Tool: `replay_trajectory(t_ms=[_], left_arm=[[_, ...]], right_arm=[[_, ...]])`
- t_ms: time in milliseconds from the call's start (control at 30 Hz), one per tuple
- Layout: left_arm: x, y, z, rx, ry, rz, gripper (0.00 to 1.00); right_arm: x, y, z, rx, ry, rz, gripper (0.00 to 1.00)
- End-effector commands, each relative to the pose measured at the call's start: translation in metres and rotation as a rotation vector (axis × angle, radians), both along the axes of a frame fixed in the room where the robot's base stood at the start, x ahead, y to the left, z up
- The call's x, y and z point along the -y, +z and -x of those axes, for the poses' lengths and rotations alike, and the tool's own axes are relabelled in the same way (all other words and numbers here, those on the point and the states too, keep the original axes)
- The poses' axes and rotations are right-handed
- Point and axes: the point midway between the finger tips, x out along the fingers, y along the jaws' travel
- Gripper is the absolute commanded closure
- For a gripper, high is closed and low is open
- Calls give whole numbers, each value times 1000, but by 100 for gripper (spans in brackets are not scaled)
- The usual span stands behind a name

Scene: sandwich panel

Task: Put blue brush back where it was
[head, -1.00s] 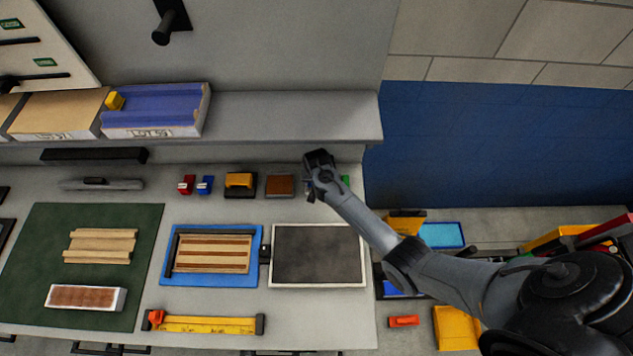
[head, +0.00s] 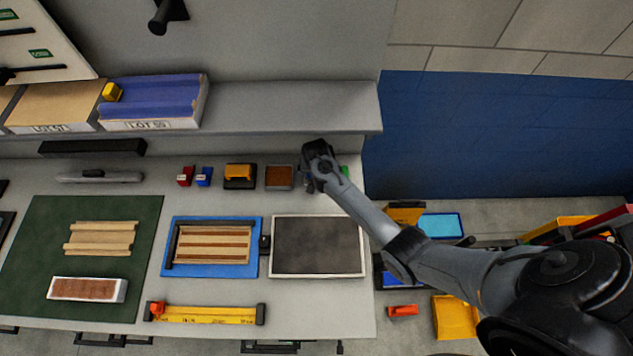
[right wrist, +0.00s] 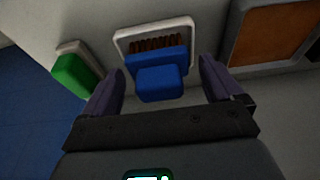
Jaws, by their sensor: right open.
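In the right wrist view the blue brush (right wrist: 160,80) sits in or against a white-rimmed tray (right wrist: 122,40) with dark reddish bristle-like rows behind it. My right gripper (right wrist: 158,88) is open, with one finger on each side of the blue brush and gaps visible between. In the head view my right gripper (head: 318,172) is over the back right of the bench and hides the brush and its tray. My left gripper is not in view.
A green block (right wrist: 76,76) on a pale base stands left of the brush in the right wrist view, and a brown-topped tray (right wrist: 272,36) stands right. In the head view a white-framed dark panel (head: 318,246) lies in front. The shelf edge (head: 250,135) is close behind.

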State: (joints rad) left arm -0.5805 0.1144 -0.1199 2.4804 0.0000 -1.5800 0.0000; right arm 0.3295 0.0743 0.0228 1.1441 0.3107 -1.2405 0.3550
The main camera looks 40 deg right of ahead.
Motion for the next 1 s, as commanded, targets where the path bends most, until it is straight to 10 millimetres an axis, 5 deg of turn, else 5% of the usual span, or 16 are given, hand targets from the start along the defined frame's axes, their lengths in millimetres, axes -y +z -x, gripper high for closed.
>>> replay_trajectory(t_ms=[333,700,1000], left_arm=[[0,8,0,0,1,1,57],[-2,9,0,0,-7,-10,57],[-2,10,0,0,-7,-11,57]], right_arm=[[-8,53,11,3,2,2,7],[-59,47,75,-1,2,3,7],[-80,47,100,0,0,1,7]])
